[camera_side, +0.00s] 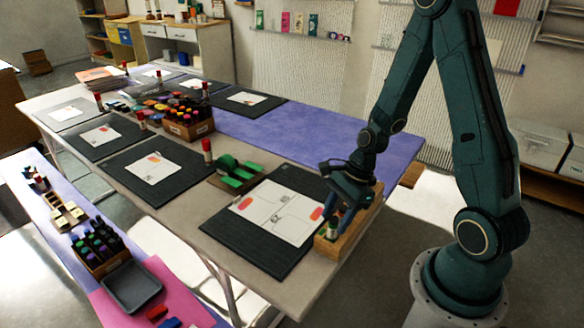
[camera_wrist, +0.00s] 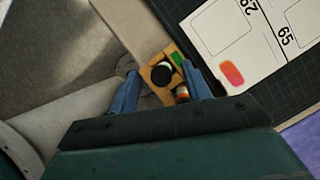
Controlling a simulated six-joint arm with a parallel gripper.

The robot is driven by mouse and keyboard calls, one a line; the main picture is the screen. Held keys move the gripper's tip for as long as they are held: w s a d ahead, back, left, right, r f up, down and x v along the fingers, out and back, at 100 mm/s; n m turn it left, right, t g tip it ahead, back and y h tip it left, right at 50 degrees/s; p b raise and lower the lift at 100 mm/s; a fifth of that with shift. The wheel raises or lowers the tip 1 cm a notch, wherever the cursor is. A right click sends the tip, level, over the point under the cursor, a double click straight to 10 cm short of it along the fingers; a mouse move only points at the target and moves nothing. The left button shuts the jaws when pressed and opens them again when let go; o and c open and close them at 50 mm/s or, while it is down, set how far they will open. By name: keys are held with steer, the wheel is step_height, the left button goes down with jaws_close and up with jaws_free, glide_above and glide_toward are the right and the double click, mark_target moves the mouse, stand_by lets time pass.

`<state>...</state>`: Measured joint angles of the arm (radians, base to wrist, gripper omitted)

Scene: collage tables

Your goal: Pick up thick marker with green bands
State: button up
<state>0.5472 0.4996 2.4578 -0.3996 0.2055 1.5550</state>
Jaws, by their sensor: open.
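A small wooden box (camera_side: 350,243) stands at the right front corner of the table. In the side view, a thick marker (camera_side: 331,231) with green and white on it stands upright in the box. In the wrist view, a round black marker end (camera_wrist: 161,75) is seen from above in the box (camera_wrist: 148,72), between my fingers. A green patch (camera_wrist: 177,58) and a red and white item (camera_wrist: 182,93) lie beside it. My gripper (camera_side: 342,208) is open above the box, its blue fingers on either side of the black end in the wrist view (camera_wrist: 159,70). I cannot tell whether they touch anything.
A dark mat with a white sheet (camera_side: 275,214) lies left of the box. A box of several markers (camera_side: 188,127) is beyond. The table's front edge is close to the wooden box.

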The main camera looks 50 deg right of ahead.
mark_target(332, 233)
steer(key=shift+x, duration=1.75)
steer(key=shift+c, duration=0.5)
steer(key=c, duration=0.9)
